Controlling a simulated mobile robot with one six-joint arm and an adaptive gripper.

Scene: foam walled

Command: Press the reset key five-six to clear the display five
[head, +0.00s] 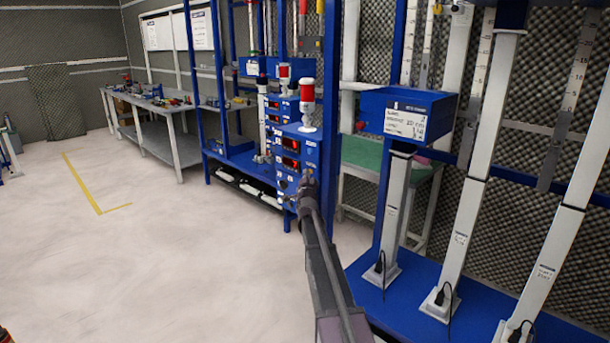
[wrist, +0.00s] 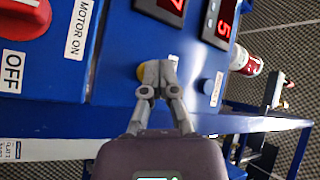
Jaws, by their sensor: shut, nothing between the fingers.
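My gripper (wrist: 158,70) is shut and empty, its fingertips in front of a blue panel (wrist: 115,50) in the wrist view. A yellow round key (wrist: 139,72) shows partly behind the fingertips; I cannot tell whether they touch it. A grey-blue round key (wrist: 207,87) is to the right, beside a small white label (wrist: 217,90) too small to read. Two displays with red digits, one ending in 7 (wrist: 163,8) and one ending in 5 (wrist: 222,22), are above. In the head view my gripper (head: 307,183) is at the blue control column (head: 288,130). I cannot tell which key is five-six.
A red knob (wrist: 25,15) and labels "OFF" (wrist: 13,70) and "MOTOR ON" (wrist: 78,30) are left in the wrist view. A red-and-white beacon (head: 307,100) tops the column. White posts (head: 470,200) stand at right. The floor (head: 150,250) at left is clear.

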